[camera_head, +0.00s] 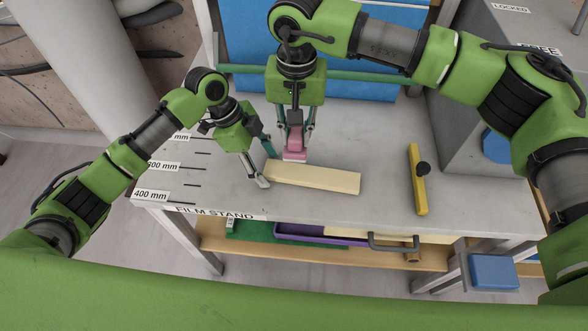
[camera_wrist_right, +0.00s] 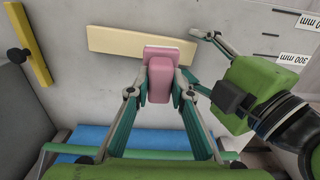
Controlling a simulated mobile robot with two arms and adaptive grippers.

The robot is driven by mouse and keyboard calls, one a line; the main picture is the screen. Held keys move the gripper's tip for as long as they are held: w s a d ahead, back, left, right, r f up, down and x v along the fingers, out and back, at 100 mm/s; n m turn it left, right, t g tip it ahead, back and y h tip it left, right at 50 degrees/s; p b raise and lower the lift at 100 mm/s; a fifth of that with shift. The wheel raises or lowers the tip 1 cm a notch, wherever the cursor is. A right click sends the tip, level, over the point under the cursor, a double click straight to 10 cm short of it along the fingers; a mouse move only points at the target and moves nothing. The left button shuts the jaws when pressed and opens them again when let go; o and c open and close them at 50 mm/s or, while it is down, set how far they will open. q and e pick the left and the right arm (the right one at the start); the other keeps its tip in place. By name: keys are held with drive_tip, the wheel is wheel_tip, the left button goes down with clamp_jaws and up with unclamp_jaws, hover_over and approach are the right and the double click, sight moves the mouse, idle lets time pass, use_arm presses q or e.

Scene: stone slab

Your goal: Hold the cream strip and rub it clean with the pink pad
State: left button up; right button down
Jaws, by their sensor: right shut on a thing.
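The cream strip (camera_head: 320,178) lies flat on the grey slab, its right end free; it also shows in the right wrist view (camera_wrist_right: 125,42). My right gripper (camera_head: 294,138) is shut on the upright handle of the pink pad (camera_head: 295,152), near the strip's back edge towards its left end. In the right wrist view the pad (camera_wrist_right: 158,80) overlaps the strip's edge; I cannot tell if they touch. My left gripper (camera_head: 267,170) has its fingers spread on either side of the strip's left end. Contact with the strip's edges is unclear.
A yellow bar with a black knob (camera_head: 417,180) lies right of the strip. A grey cabinet (camera_head: 470,100) stands at the right. A green rail (camera_head: 375,76) and blue panel (camera_head: 245,45) are behind. The slab's front is clear; a drawer handle (camera_head: 393,242) sits below its edge.

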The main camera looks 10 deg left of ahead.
use_arm(q)
drive_tip(key=shift+r, duration=0.1)
drive_tip(key=v, duration=1.1)
drive_tip(key=shift+a+r, duration=0.25)
drive_tip(key=shift+r, duration=0.1)
